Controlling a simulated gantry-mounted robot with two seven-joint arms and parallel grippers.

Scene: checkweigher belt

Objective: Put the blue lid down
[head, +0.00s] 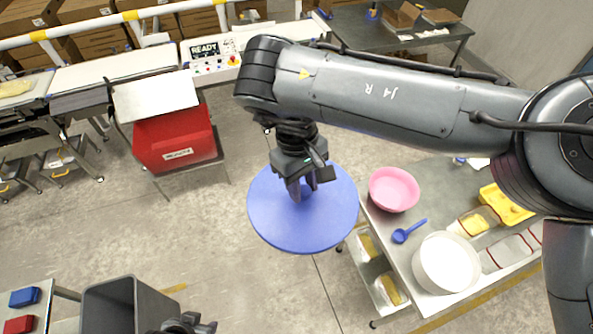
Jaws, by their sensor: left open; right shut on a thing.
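The blue lid (277,226) is a large round disc near the middle of the head view. My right gripper (303,192) is above it and shut on it at its centre, where the fingers hide the grip point. The lid looks held up in the air over the floor, and its right edge overlaps the left end of the steel table in the picture. My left gripper (190,325) shows only in part at the bottom edge, apart from the lid, open.
The steel table (375,222) at right holds a pink bowl (394,189), a blue scoop (409,232), a white tub (446,263) and a yellow tray (506,204). A red bin (174,140) stands by the conveyor at left. A grey bin (120,300) is at lower left.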

